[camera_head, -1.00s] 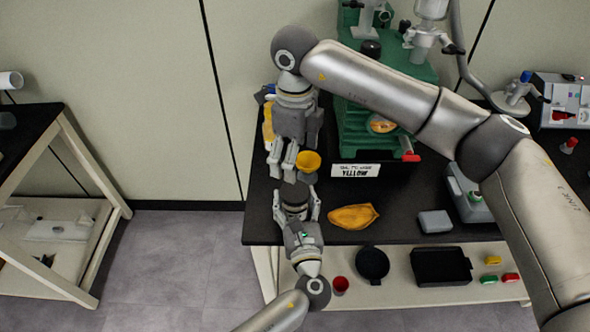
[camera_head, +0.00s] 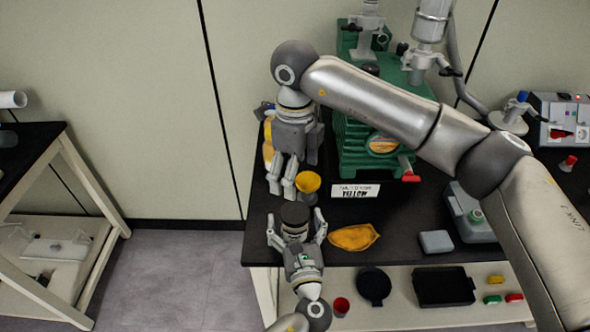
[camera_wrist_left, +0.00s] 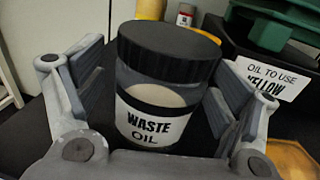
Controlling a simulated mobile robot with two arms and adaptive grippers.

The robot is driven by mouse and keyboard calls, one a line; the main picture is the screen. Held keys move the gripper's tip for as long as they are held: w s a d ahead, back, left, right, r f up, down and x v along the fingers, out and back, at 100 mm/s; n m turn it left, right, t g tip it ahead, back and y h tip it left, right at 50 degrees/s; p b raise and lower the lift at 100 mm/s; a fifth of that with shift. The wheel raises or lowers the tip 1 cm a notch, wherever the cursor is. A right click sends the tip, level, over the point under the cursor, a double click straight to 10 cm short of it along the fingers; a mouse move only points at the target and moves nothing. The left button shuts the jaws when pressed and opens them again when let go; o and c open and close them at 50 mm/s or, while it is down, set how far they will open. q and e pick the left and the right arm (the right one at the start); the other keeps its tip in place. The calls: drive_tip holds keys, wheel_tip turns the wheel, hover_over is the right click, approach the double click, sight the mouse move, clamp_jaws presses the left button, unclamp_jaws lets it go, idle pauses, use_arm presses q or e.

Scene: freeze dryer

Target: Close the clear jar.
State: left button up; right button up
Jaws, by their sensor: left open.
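The clear jar (camera_wrist_left: 151,122), labelled "WASTE OIL", stands upright on the black table in the left wrist view. Its black lid (camera_wrist_left: 168,50) sits on top of it, and I see no gap under the rim. In the head view the lid (camera_head: 296,213) hides most of the jar. My left gripper (camera_head: 296,228) is open, with one finger on each side of the jar. In the left wrist view the fingers look apart from the glass. My right gripper (camera_head: 282,189) points down behind the jar, beside a yellow funnel-like cup (camera_head: 308,183); its grasp is unclear.
A green machine (camera_head: 362,150) stands behind, with a "YELLOW" label sign (camera_head: 356,194) in front. A yellow dish (camera_head: 353,237) and a grey box (camera_head: 436,241) lie right of the jar. The lower shelf holds a black tray (camera_head: 443,287) and a red cup (camera_head: 341,306).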

use_arm(q)
drive_tip(key=s+d, duration=0.2)
drive_tip(key=s, duration=0.9)
drive_tip(key=shift+s, duration=0.4)
